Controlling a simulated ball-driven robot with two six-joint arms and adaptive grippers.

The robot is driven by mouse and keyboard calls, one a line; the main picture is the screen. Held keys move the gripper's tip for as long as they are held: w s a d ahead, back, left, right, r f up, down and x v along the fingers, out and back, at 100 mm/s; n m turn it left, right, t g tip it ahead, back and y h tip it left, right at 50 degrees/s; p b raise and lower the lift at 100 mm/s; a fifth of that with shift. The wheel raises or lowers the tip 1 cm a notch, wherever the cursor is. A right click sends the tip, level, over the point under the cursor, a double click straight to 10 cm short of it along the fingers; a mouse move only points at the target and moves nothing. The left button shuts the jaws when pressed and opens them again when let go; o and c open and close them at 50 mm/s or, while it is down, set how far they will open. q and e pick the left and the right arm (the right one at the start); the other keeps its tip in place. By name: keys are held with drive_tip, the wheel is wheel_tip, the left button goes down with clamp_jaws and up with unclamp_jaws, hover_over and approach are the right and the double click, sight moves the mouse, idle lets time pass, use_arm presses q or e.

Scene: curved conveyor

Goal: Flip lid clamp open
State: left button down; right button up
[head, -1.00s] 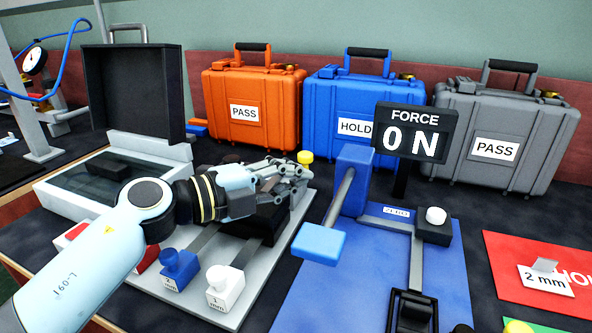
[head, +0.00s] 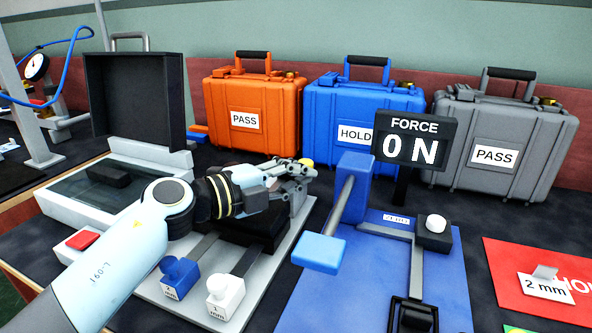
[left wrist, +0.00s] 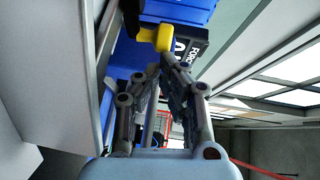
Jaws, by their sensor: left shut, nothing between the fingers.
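A yellow knob (head: 307,161), which looks like the clamp's handle end, shows just behind my left fingertips at the back right of a light grey plate (head: 255,290). A black block (head: 258,226) lies on that plate under my gripper. My left gripper (head: 303,171) is shut and empty, with its fingertips close to the knob. In the left wrist view the yellow knob (left wrist: 155,38) is just beyond the shut fingertips (left wrist: 163,70); I cannot tell whether they touch. The rest of the clamp is mostly hidden by my fingers. My right gripper is not in view.
A blue force tester with an upright post and lever (head: 320,252) stands close to the right, with a display (head: 412,138) behind it. Orange (head: 250,105), blue and grey cases line the back. An open-lidded black box (head: 135,100) is at left.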

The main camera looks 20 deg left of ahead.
use_arm(q)
drive_tip(key=shift+w+d+n+t+y+p, duration=0.4)
drive_tip(key=shift+n+y+p, duration=0.4)
drive_tip(key=shift+p, duration=0.4)
drive_tip(key=shift+w+d+n+t+y+p, duration=0.15)
drive_tip(key=shift+w+n+t+y+p, duration=0.35)
drive_tip(key=shift+y+p, duration=0.6)
drive_tip(key=shift+w+d+n+t+y+p, duration=0.4)
drive_tip(key=shift+n+y+p, duration=0.35)
drive_tip(key=shift+p, duration=0.6)
drive_tip(key=shift+w, duration=0.1)
drive_tip(key=shift+a, duration=0.1)
drive_tip(key=v, duration=1.2)
drive_tip(key=shift+w, duration=0.1)
